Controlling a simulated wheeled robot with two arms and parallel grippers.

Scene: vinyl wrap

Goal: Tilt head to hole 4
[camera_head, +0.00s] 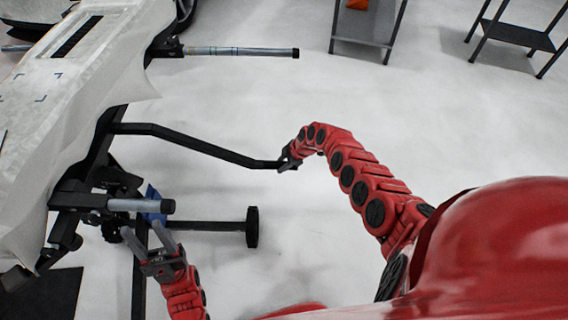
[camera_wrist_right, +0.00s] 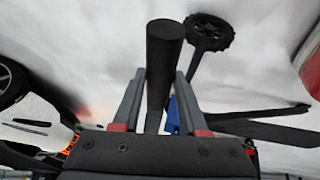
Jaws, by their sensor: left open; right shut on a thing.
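A long bent black bar (camera_head: 195,143) runs from the rack's dark frame (camera_head: 92,160) out to the right. My right gripper (camera_head: 287,160) is shut on its free end. In the right wrist view, the round black bar (camera_wrist_right: 163,50) stands between the two grey fingers of my right gripper (camera_wrist_right: 160,95). My left gripper (camera_head: 147,238) is open and empty, fingers pointing up the picture. It is just below a grey tube with a black tip (camera_head: 135,205) and a blue part (camera_head: 152,203). I cannot make out any numbered holes.
A white-wrapped panel (camera_head: 70,90) lies along the left. Another grey tube (camera_head: 235,51) sticks out higher up. A black foot bar with a round end (camera_head: 251,227) lies below the bent bar. A grey cart (camera_head: 365,25) stands at the back; the middle floor is clear.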

